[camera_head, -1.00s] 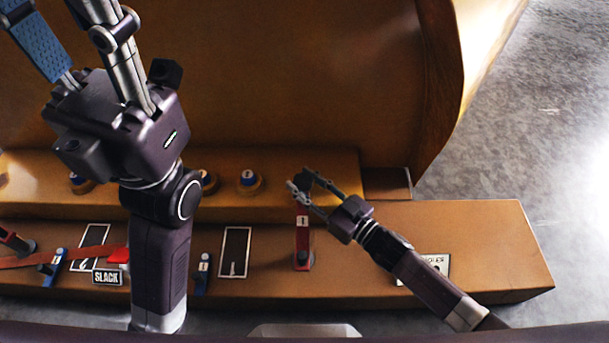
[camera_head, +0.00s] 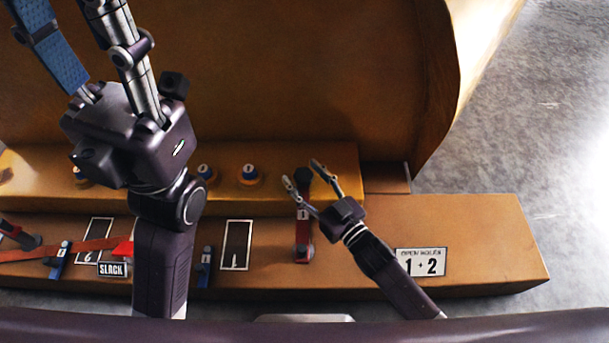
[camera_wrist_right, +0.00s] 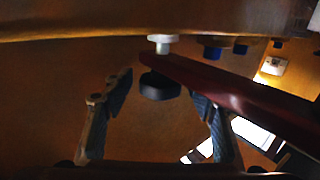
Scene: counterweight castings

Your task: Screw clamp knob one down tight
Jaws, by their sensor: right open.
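Clamp knob one is a black knob (camera_head: 303,174) at the far end of the red clamp bar (camera_head: 302,228) marked 1. In the right wrist view the black knob (camera_wrist_right: 160,86) shows beside the dark red bar (camera_wrist_right: 235,92), with a pale bolt end (camera_wrist_right: 163,43) on the bar's other side. My right gripper (camera_head: 303,174) is open, its fingers on either side of the knob with visible gaps. My left gripper (camera_head: 75,45) is at the upper left, away from the clamp. Its fingers stand apart, but their tips are out of view.
Blue-topped knobs (camera_head: 250,173) stand along the ledge. The lower shelf holds blue clamps (camera_head: 204,262), framed numbered plates (camera_head: 236,246), a red strap (camera_head: 85,248) and a SLACK label (camera_head: 112,270). An "OPEN HOLES 1 · 2" sign (camera_head: 421,262) lies right of my right arm.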

